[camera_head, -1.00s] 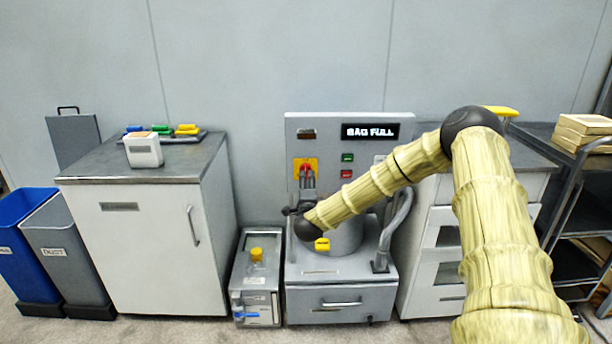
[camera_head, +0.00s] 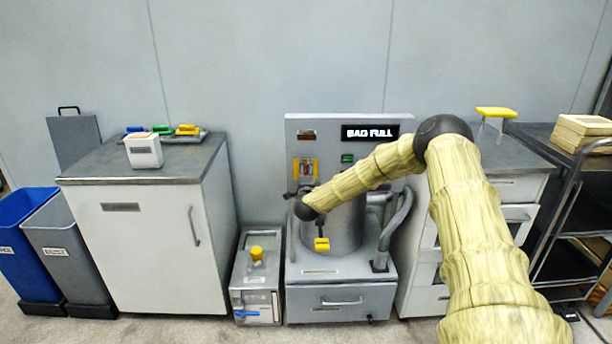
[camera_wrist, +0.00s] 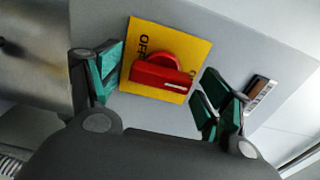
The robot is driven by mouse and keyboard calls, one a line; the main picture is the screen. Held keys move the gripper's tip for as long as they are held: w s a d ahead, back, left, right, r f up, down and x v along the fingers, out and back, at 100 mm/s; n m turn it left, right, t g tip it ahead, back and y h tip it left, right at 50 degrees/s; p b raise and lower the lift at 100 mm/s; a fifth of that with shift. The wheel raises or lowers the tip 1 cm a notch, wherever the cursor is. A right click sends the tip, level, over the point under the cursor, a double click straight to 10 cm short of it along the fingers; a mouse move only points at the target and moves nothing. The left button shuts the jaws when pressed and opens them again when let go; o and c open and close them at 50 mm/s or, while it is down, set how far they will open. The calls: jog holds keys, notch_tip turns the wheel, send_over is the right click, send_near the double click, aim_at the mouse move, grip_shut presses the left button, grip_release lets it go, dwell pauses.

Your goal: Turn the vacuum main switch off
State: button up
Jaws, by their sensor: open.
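The vacuum main switch, a red rotary handle (camera_wrist: 163,74) on a yellow plate (camera_wrist: 196,48), sits between the open fingers of my gripper (camera_wrist: 160,85) in the wrist view. The handle looks slightly tilted in that view, and the letters "OFF" show on the plate at its left. Whether the fingers touch the handle I cannot tell. In the head view the yellow plate (camera_head: 296,168) is on the grey vacuum panel (camera_head: 390,158), and my arm's end partly hides the switch. The panel display (camera_head: 370,132) reads "BAG FULL".
A green button (camera_head: 347,158) is right of the switch. A grey hose (camera_head: 398,225) and the vacuum drum (camera_head: 347,232) lie below and right. A small grey unit with a yellow cap (camera_head: 256,253) stands left of the vacuum. White cabinets flank the machine.

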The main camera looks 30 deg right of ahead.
jog(key=c, duration=1)
jog(key=shift+n, duration=0.4)
jog(key=shift+s+f+n+b, duration=0.1)
jog(key=shift+n+b, duration=0.45)
jog(key=shift+n, duration=3.75)
jog(key=shift+s+f+n+b, duration=0.1)
jog(key=shift+n+b, duration=0.4)
jog(key=shift+n, duration=3.8)
